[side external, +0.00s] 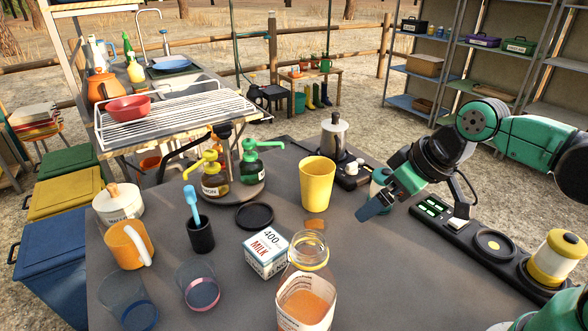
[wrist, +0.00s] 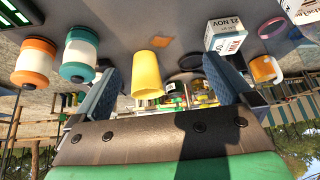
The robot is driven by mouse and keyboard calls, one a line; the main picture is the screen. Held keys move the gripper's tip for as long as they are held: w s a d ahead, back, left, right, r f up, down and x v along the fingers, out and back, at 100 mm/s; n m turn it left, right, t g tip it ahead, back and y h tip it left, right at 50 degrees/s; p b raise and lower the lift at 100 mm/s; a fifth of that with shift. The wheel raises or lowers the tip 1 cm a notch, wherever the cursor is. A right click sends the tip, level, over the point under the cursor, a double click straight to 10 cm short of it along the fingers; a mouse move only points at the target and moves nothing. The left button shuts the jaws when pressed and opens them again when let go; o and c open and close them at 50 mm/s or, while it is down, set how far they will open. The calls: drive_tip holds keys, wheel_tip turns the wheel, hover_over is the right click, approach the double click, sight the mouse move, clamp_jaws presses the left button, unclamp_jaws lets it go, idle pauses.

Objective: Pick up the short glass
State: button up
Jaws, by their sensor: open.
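Two clear drinking glasses stand on the grey table at the front left in the side view. One glass (side external: 198,290) has a pink band near its base; the other glass (side external: 128,302) is bluish and stands further left. I cannot tell for sure which is the short one. A pink ring, probably part of the banded glass (wrist: 271,28), shows at the wrist view's upper right. My gripper (side external: 366,211) is at the table's right side, far from both glasses. In the wrist view my gripper (wrist: 158,68) has its fingers wide apart, with nothing held.
A yellow cup (side external: 317,184) stands just left of my gripper. A milk carton (side external: 266,254), an open jar (side external: 306,300), a black cup with a blue brush (side external: 201,235) and an orange mug (side external: 128,244) stand between or near the glasses.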

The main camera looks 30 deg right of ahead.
drive_tip(key=w+a+r+m+g, duration=0.1)
drive_tip(key=w+a+r+m, duration=0.1)
drive_tip(key=w+a+r, duration=0.3)
drive_tip(key=g+h, duration=0.1)
drive_tip(key=g, duration=0.4)
approach(198, 279)
drive_tip(key=shift+s+a+f, duration=0.1)
drive_tip(key=shift+s+f, duration=0.2)
drive_tip(key=shift+s, duration=0.3)
drive_tip(key=shift+s+f, duration=0.3)
drive_tip(key=shift+s, duration=0.35)
drive_tip(key=shift+a+f, duration=0.2)
drive_tip(key=shift+f, duration=2.75)
drive_tip(key=c, duration=1.2)
